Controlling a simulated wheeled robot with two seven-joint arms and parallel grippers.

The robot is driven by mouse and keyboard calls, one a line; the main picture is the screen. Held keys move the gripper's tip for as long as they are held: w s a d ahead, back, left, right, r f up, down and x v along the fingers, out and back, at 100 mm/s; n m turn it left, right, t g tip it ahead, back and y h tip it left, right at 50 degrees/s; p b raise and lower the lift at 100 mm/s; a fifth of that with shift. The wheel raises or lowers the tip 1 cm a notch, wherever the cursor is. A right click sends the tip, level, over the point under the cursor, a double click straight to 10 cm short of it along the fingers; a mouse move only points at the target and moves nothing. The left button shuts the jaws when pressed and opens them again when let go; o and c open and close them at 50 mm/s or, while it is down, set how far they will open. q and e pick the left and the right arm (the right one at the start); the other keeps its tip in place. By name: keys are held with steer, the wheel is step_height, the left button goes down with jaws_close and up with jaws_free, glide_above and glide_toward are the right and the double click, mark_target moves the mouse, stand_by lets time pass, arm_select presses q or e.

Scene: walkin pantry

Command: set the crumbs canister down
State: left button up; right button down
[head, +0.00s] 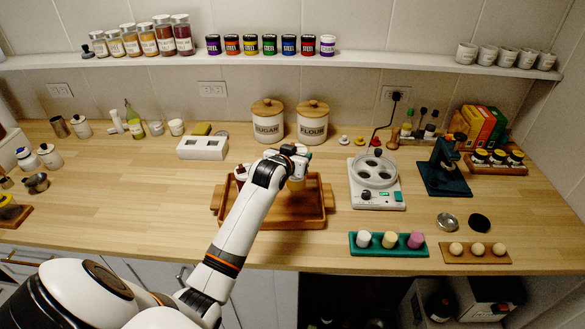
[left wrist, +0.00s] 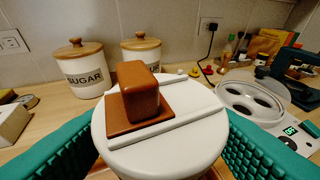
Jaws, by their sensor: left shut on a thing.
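The crumbs canister (left wrist: 160,128) shows from above in the left wrist view, with a round white lid and a brown block-shaped knob (left wrist: 138,88). My left gripper (head: 298,170) is shut on it, with one teal finger on each side. In the head view the gripper is over the wooden tray (head: 271,225), and my arm and hand hide much of what is beneath. I cannot tell whether the canister's base touches the tray. My right gripper is not in view.
The sugar (head: 267,124) and flour (head: 312,125) canisters stand behind the tray. Bare counter lies left of the tray.

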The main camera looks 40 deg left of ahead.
arm_select(q)
step_height(320, 180, down, 3)
steer(key=shift+s+a+f+p, duration=0.1)
steer(key=shift+p, duration=0.2)
steer(key=shift+f, duration=0.45)
steer(key=shift+f, duration=0.1)
steer(key=o, duration=1)
steer(key=shift+o, duration=0.4)
steer(key=b+v, duration=0.1)
steer(key=v, duration=1.1)
steer(key=shift+b, duration=0.3)
